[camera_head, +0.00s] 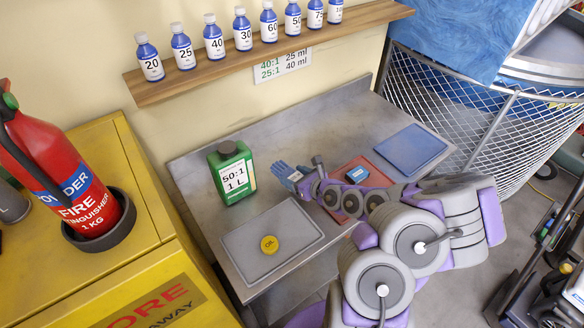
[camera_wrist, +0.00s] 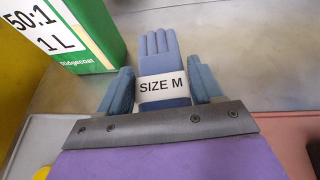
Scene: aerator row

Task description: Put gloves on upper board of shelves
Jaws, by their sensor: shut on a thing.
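The blue gloves (camera_head: 284,173) are over the grey workbench, to the right of the green jug. In the wrist view the gloves (camera_wrist: 160,50) point away from me, with a white "SIZE M" band around them. My gripper (camera_wrist: 163,88) is shut on the gloves at this band, one finger on each side. In the head view my gripper (camera_head: 297,181) is partly hidden by the wrist. I cannot tell whether the gloves touch the bench top. A wooden wall board (camera_head: 200,82) holds a row of blue numbered bottles; I cannot tell whether it belongs to the shelves.
The green 50:1 jug (camera_head: 231,172) stands close left of the gloves. A grey mat (camera_head: 285,238) carries a yellow cap (camera_head: 269,245). A red mat (camera_head: 375,178) and a blue mat (camera_head: 411,149) lie to the right. A fire extinguisher (camera_head: 60,170) stands on the yellow cabinet (camera_head: 125,180).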

